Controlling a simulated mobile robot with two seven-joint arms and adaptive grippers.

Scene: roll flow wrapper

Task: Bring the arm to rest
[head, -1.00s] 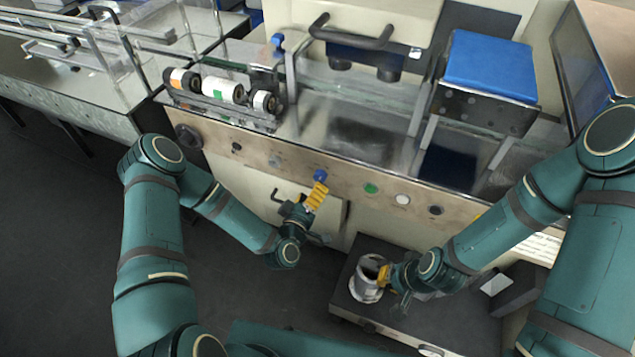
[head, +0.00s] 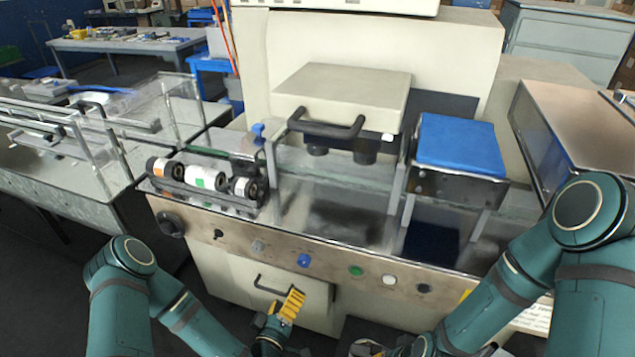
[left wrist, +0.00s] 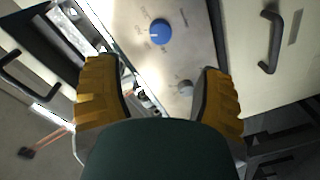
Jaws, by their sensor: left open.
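My left gripper (head: 291,304) is in front of the machine's front panel (head: 330,262), below the blue knob (head: 304,260). Its yellow fingers stand apart with nothing between them in the left wrist view (left wrist: 160,78). The blue knob (left wrist: 161,31) and a smaller grey knob (left wrist: 185,87) lie beyond the fingers there. My right arm reaches down to the bottom edge of the head view. Its gripper is cut off and its fingers cannot be made out.
Several knobs and buttons line the panel, including a green button (head: 355,271). A drawer or door handle (head: 270,284) sits near my left gripper. Rolls (head: 205,180), a blue-topped block (head: 460,145) and a black-handled cover (head: 345,95) stand on the machine. Dark floor lies at left.

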